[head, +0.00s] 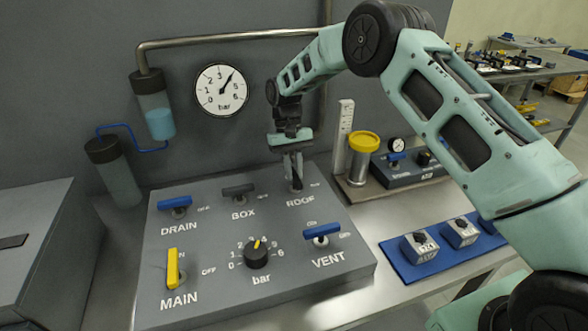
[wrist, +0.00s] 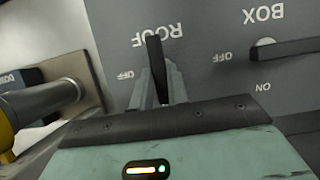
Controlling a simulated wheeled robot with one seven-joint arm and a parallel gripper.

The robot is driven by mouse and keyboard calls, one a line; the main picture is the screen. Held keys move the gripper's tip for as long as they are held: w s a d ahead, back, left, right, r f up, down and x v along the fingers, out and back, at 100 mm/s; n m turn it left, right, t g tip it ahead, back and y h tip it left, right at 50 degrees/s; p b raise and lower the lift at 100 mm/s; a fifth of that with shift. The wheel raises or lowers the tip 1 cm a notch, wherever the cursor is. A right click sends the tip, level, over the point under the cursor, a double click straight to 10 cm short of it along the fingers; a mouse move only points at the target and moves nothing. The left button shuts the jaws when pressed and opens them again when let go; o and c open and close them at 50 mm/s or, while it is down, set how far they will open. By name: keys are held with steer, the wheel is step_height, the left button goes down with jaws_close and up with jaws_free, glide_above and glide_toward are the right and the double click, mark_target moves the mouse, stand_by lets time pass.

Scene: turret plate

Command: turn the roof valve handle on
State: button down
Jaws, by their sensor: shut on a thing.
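The ROOF valve handle (wrist: 155,55) is a dark lever at the upper right of the grey panel. In the wrist view it stands upright in the picture, roughly square to the BOX handle (wrist: 295,50), not pointing at its OFF mark on the left. Its ON mark is hidden. My gripper (head: 296,183) reaches down onto it from above. In the wrist view my gripper's fingers (wrist: 159,88) are shut on the lever, one on each side. In the head view the fingers mostly hide the handle.
The grey panel (head: 210,275) also carries the blue DRAIN handle (head: 175,202), blue VENT handle (head: 322,231), yellow MAIN handle (head: 172,268) and a black bar knob (head: 257,254). A yellow-capped cylinder (head: 362,155) stands close right of my gripper. A gauge (head: 221,91) hangs behind.

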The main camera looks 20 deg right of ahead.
steer(key=c, duration=1.4)
jaws_free()
steer(key=shift+o, duration=0.2)
steer(key=shift+r, duration=0.1)
steer(key=v, duration=1.7)
steer(key=shift+r, duration=0.2)
